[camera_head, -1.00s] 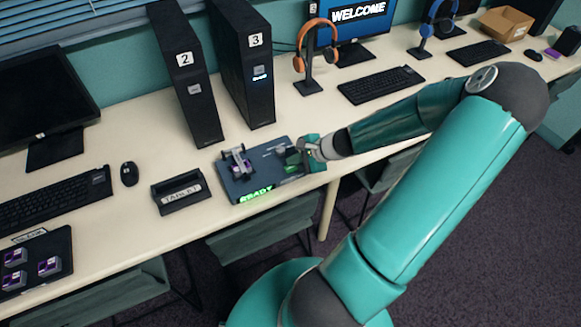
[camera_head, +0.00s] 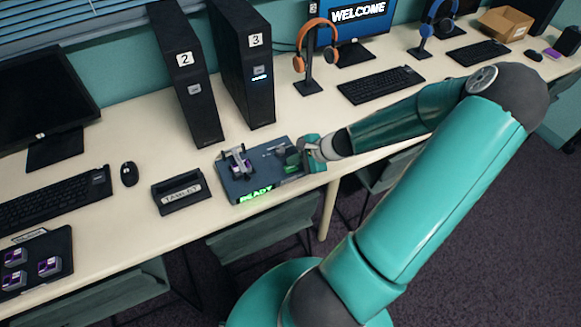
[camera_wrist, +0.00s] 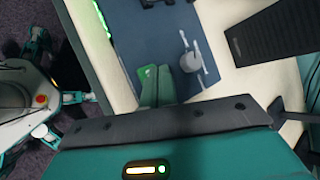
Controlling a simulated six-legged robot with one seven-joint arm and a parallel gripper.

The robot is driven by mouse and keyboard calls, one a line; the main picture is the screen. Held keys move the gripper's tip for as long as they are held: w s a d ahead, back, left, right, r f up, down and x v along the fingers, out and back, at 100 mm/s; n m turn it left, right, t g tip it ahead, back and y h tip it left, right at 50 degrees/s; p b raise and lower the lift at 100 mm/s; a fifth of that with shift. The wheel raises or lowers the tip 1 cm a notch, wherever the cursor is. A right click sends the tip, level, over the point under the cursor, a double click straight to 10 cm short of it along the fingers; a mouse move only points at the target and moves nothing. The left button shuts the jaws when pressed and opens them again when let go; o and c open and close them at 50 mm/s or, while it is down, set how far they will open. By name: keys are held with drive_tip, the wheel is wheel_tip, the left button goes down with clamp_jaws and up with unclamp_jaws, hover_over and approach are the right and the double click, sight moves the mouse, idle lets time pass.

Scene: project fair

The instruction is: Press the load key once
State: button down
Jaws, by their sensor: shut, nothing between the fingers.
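A blue-grey device (camera_head: 240,187) lies on the desk with a lit green READY display (camera_head: 256,195) on its front edge. A metal clamp with a purple piece (camera_head: 240,162) is at its left end. My gripper (camera_head: 292,160) is shut and empty, low over the device's right part. In the wrist view my green fingertips (camera_wrist: 157,82) are together over the panel (camera_wrist: 150,40). A bright green patch (camera_wrist: 149,72) shows right at the fingertips; it may be the load key, mostly hidden, and contact cannot be told. A grey lever (camera_wrist: 190,58) stands beside the fingers.
A labelled dark tray (camera_head: 181,195) sits left of the device. Black towers 2 (camera_head: 188,85) and 3 (camera_head: 243,75) stand behind it. An orange headset on a stand (camera_head: 308,60) is at back right. The desk between tray and mouse (camera_head: 129,173) is clear.

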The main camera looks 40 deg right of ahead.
sight(294, 168)
drive_tip(key=shift+f, duration=0.1)
drive_tip(key=shift+f, duration=0.3)
drive_tip(key=shift+f, duration=0.4)
idle(0.6)
drive_tip(key=shift+r, duration=0.85)
drive_tip(key=shift+r, duration=2.5)
